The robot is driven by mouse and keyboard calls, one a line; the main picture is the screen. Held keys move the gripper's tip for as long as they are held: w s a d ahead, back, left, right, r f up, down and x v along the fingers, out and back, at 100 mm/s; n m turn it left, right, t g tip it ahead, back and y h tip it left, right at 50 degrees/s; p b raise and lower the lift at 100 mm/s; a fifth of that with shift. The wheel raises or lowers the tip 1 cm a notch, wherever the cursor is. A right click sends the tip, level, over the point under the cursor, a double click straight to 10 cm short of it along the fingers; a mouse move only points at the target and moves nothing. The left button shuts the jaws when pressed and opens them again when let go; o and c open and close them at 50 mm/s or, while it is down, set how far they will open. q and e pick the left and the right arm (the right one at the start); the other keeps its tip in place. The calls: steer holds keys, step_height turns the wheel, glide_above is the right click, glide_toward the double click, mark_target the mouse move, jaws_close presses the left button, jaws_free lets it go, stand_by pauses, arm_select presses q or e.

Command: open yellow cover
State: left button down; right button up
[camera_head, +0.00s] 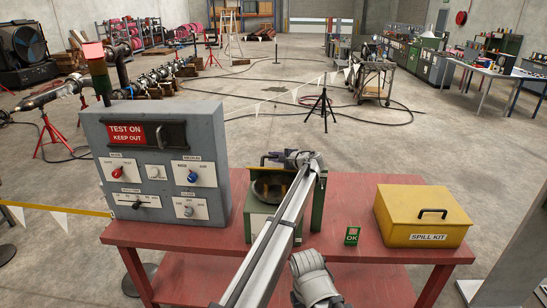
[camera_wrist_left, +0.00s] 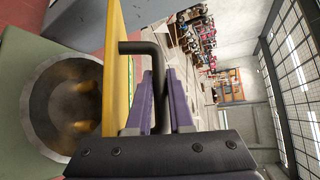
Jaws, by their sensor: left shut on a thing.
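A green box (camera_head: 259,228) with a round dark opening (camera_head: 270,188) stands on the red table. Its yellow cover shows edge-on in the left wrist view (camera_wrist_left: 114,60), swung up from the round opening (camera_wrist_left: 62,105). A black bar handle (camera_wrist_left: 150,48) sticks out from the cover. My left gripper, with purple fingers (camera_wrist_left: 159,95), is shut on this handle. In the head view the left gripper (camera_head: 271,158) is at the top of the green box, and my arm hides much of the box and cover.
A grey control panel (camera_head: 207,140) stands left of the green box on the red table (camera_head: 365,195). A yellow spill kit box (camera_head: 400,215) with a closed lid and black handle sits at the right. A small green OK block (camera_head: 352,235) lies between.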

arm_select(q)
steer(key=shift+w+d, duration=0.1)
steer(key=shift+w, duration=0.05)
stand_by(0.3)
steer(key=c, duration=0.8)
jaws_free()
steer(key=shift+r, duration=0.15)
